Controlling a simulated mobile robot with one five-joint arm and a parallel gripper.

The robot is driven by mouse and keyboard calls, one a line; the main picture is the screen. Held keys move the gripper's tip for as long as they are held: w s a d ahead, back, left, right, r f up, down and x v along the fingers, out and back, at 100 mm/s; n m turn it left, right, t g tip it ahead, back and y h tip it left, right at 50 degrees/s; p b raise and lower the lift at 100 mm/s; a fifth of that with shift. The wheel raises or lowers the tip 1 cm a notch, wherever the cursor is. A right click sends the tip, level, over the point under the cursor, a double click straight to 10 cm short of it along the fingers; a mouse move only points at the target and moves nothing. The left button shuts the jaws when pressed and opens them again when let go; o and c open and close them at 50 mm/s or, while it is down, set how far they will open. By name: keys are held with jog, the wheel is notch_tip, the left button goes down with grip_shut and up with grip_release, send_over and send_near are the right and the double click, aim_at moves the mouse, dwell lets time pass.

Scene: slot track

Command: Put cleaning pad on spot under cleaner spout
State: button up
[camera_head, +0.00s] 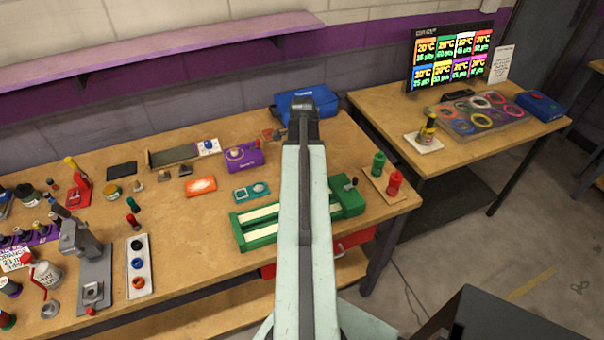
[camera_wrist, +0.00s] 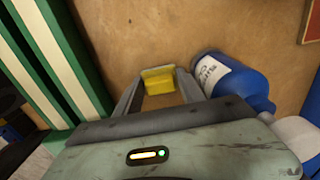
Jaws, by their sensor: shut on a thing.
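In the wrist view a small yellow block, which looks like the cleaning pad (camera_wrist: 158,82), sits between the fingertips of my gripper (camera_wrist: 160,77). My gripper is shut on it, over the bare wooden bench top. A blue bottle with a white label (camera_wrist: 212,72), which looks like the cleaner, is close to the right finger. Its spout and the spot under it cannot be made out. In the head view my arm hides the gripper, the pad and the bottle.
Red and green bottles (camera_head: 394,182) stand to the right. A purple box (camera_head: 243,157) and a blue case (camera_head: 325,98) are further back.

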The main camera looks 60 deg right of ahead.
jog(key=shift+f, duration=0.15)
jog(key=o, duration=1)
notch_tip(320, 180, up, 13)
jog(key=p, duration=1.2)
jog(key=shift+f, duration=0.25)
